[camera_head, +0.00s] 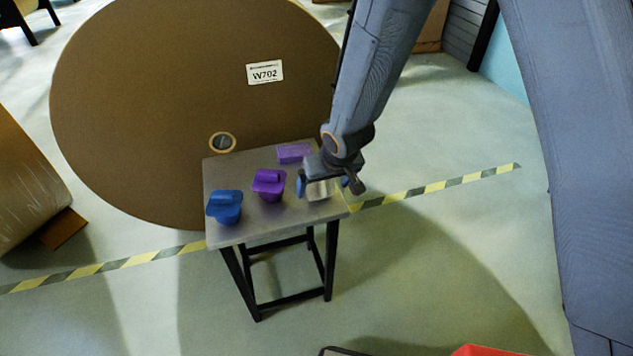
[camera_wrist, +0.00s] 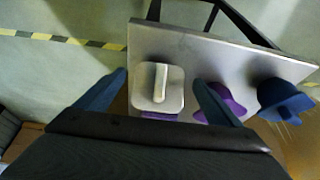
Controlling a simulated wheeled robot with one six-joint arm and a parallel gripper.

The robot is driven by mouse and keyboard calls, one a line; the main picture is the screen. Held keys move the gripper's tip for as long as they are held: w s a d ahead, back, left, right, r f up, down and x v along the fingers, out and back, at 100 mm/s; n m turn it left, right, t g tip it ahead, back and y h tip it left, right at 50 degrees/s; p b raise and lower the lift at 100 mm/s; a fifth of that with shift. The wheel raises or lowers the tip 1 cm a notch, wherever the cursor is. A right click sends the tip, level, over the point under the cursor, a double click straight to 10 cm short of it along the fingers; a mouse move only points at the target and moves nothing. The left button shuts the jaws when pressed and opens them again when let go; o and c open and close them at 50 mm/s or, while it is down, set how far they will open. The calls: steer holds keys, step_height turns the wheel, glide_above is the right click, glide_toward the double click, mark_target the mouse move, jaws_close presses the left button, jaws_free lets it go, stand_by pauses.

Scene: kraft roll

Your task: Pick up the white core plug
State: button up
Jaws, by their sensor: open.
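The white core plug (camera_wrist: 171,92) stands on the small grey table (camera_wrist: 222,50), with a squarish top and a raised bar handle. My gripper (camera_wrist: 160,85) is open, its two blue fingers apart on either side of the plug in the wrist view, with nothing held. In the head view my gripper (camera_head: 328,184) hangs over the right part of the tabletop and covers much of the white plug (camera_head: 318,191). The wrist view does not show clearly how far the fingertips are above the tabletop.
A purple plug (camera_head: 269,184) and a blue plug (camera_head: 224,207) stand left of my gripper. A flat purple block (camera_head: 293,153) lies at the table's back. A huge brown roll (camera_head: 150,100) labelled W702 stands close behind the table. Striped floor tape (camera_head: 440,186) runs past it.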

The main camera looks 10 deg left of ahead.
steer(key=shift+w+a+f, duration=0.15)
steer(key=shift+f, duration=0.45)
steer(key=shift+r, duration=0.1)
steer(key=c, duration=1.3)
